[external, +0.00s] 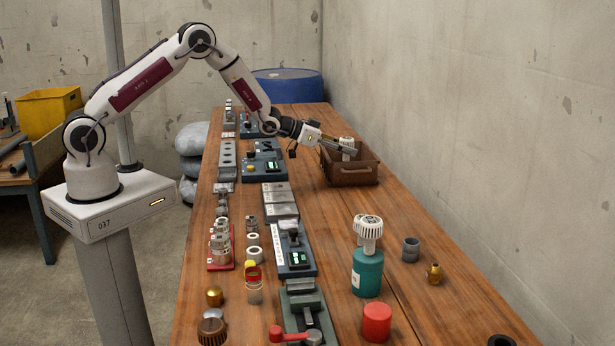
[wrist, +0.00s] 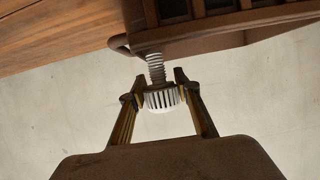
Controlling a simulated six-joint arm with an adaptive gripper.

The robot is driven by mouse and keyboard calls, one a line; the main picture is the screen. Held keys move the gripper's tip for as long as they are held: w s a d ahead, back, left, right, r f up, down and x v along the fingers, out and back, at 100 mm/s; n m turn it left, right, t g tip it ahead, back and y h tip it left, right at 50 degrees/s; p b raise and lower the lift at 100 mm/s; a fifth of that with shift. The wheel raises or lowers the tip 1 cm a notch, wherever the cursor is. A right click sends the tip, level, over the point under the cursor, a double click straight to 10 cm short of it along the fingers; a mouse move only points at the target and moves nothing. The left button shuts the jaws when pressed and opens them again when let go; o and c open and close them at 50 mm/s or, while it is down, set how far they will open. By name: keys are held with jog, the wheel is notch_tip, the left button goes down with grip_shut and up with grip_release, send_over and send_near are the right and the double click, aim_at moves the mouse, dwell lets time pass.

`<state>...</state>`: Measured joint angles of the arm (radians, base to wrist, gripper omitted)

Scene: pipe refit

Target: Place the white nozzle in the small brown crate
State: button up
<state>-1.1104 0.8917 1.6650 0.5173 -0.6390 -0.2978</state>
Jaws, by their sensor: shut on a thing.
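The white nozzle (wrist: 162,98) has a slotted round head and a ribbed stem. My gripper (wrist: 160,88) is shut on its head in the wrist view, with the stem pointing away from my palm. The small brown crate (external: 352,176) stands at the far right of the bench. In the external view my gripper (external: 340,146) is nearly level over the crate's open top, and the nozzle shows small and pale at its tip (external: 348,144). In the wrist view the crate (wrist: 220,38) fills the top, and the stem overlaps its wall. I cannot tell exactly how high the nozzle is above the rim.
A teal bottle (external: 367,272) with a white slotted top, a red cap (external: 377,322), a grey fitting (external: 411,249) and a brass fitting (external: 434,273) stand nearer the front. Grey fixtures line the bench's left side. Bare wood (external: 310,205) lies in front of the crate.

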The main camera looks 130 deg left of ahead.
aim_at(345, 160)
jog(key=shift+f, duration=1.85)
jog(key=shift+f, duration=0.1)
jog(key=o, duration=1)
jog(key=shift+s+d, duration=0.1)
jog(key=shift+v, duration=5.9)
